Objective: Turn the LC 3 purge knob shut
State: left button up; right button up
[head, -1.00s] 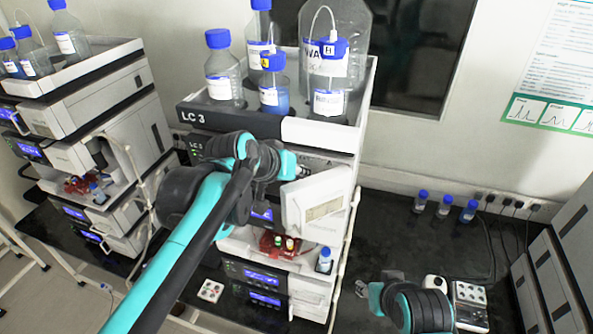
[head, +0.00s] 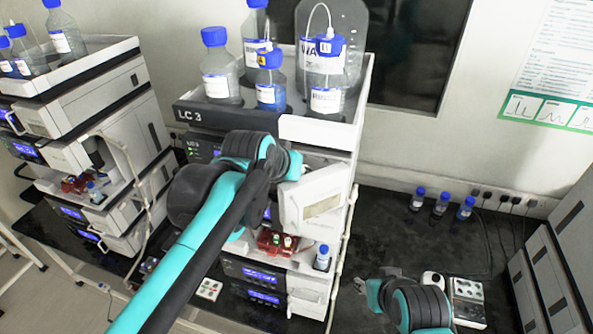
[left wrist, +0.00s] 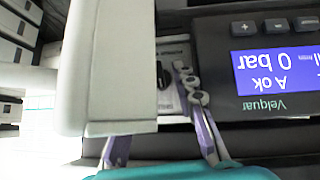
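The LC 3 stack (head: 240,117) stands in the middle of the head view. My left gripper is hidden there behind my own arm and an open white door (head: 313,197). In the left wrist view a small dark knob (left wrist: 163,75) sits on a pale labelled plate, partly covered by the white door (left wrist: 108,70). My left gripper (left wrist: 168,78) has its right fingertip just right of the knob; its left fingertip is hidden behind the door. The gap by the knob shows it open; contact cannot be told. My right gripper (head: 375,279) appears open and empty above the black bench.
A pump display (left wrist: 275,70) reading 0 bar is right of the fingers. Blue-capped bottles (head: 220,70) stand on top of the stack. Small vials (head: 440,203) and a white box (head: 467,300) are on the right bench (head: 400,240). Another stack (head: 85,100) stands left.

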pick_arm(q)
jog(key=v, duration=1.2)
